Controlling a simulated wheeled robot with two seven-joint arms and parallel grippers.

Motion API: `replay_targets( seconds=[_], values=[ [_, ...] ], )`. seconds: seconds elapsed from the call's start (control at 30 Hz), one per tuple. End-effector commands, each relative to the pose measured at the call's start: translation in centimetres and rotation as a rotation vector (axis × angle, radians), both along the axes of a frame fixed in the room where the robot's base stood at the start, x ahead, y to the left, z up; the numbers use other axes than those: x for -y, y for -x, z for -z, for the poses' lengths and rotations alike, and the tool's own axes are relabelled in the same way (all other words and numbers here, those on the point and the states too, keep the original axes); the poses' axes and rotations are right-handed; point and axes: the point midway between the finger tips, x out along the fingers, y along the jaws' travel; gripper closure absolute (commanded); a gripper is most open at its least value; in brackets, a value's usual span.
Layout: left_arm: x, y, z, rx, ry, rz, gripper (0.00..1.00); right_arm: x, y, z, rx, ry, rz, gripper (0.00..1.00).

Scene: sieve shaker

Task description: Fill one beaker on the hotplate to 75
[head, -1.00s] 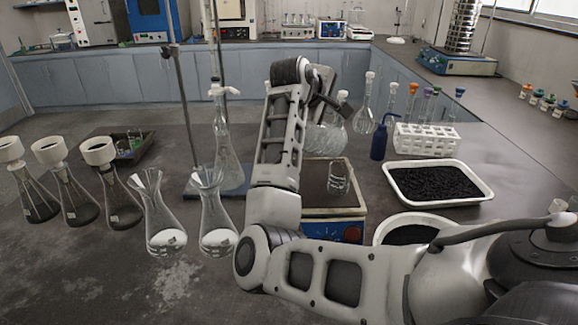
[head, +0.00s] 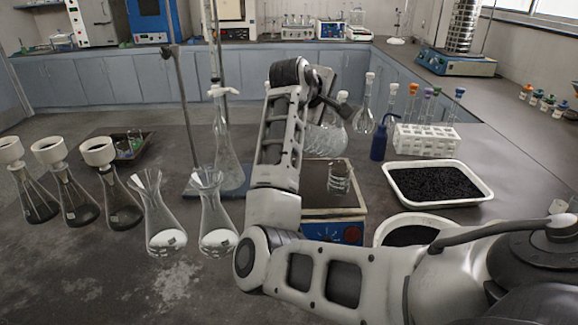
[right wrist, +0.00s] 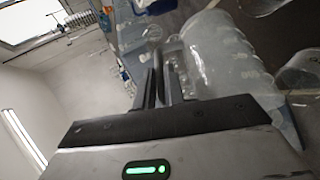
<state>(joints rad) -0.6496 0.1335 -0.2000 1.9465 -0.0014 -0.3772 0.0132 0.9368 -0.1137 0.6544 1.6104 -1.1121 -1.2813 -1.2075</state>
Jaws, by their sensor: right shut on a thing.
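The hotplate (head: 347,231), with a blue front and a flat top, stands right of centre in the head view, partly behind my right arm. A small clear glass beaker (head: 340,180) stands on its top; I cannot tell its fill level. My right gripper (head: 322,108) is above and behind the hotplate, shut on a large clear vessel (head: 325,139) that looks tilted. In the right wrist view the fingers (right wrist: 163,84) are beside this vessel, which has graduation marks (right wrist: 222,57). The grip point itself is hard to see. My left gripper is out of view.
A blue wash bottle (head: 379,141), a white tube rack (head: 427,139) and a white tray of black grains (head: 440,184) stand on the right. Flasks (head: 217,222) and filter flasks (head: 112,190) stand left. A tall stand (head: 184,110) rises behind them. The front left table is clear.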

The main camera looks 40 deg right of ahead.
Motion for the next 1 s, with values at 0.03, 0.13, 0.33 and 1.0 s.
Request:
replay_targets(
  seconds=[0.03, 0.13, 0.33, 1.0],
  values=[
    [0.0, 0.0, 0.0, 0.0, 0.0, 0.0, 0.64, 0.0, 0.0, -0.1, 0.002, 0.004, 0.0, 1.0],
    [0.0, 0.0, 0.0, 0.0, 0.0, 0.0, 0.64, 0.0, 0.0, -0.1, 0.002, 0.004, 0.0, 1.0],
    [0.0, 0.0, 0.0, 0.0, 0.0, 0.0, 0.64, 0.0, 0.0, -0.2, 0.002, 0.004, 0.0, 1.0],
    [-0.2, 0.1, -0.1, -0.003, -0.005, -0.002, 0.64, 6.0, 1.2, -0.6, 0.103, -0.542, 0.004, 1.0]
  ],
)
